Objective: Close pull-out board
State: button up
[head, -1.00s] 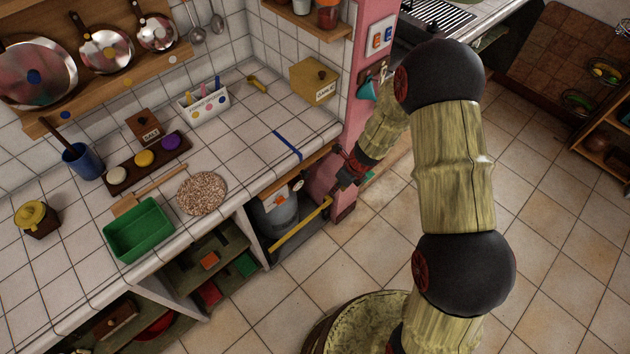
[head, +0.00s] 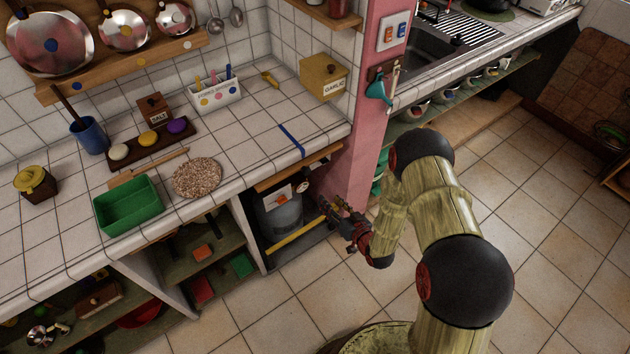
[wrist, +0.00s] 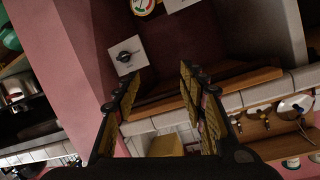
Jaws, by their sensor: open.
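The pull-out board (head: 298,168) is a brown wooden strip just under the tiled counter's front edge, near the pink pillar. In the wrist view the board (wrist: 232,82) runs across the middle alongside the white tile edge, with the picture upside down. How far it sticks out is hard to tell. My gripper (head: 328,208) is open and empty, below and to the right of the board, in front of the pillar. In the wrist view the two fingers of my gripper (wrist: 160,80) stand apart, the right one overlapping the board's outline. No contact is clear.
Under the counter are a grey gas cylinder (head: 281,218), a white panel with a gauge, and a yellow bar (head: 298,239). The pink pillar (head: 352,150) stands close beside my gripper. A green tray (head: 128,207) sits on the counter. The floor in front is clear.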

aim_at(308, 173)
notch_tip(308, 173, up, 8)
jog(key=a+f+n+t+y, duration=0.1)
jog(key=a+n+t+y, duration=0.15)
jog(key=n, duration=0.25)
jog(key=shift+g+y, duration=0.25)
jog(key=shift+r+b+x, duration=0.1)
jog(key=shift+b+x, duration=0.25)
jog(key=shift+x, duration=1.55)
jog(key=shift+r+b+x, duration=0.15)
jog(key=shift+b+x, duration=0.2)
jog(key=shift+x, duration=1.55)
jog(key=shift+s+a, duration=0.15)
jog(key=shift+a, duration=0.05)
jog(key=shift+c, duration=1)
grip_shut()
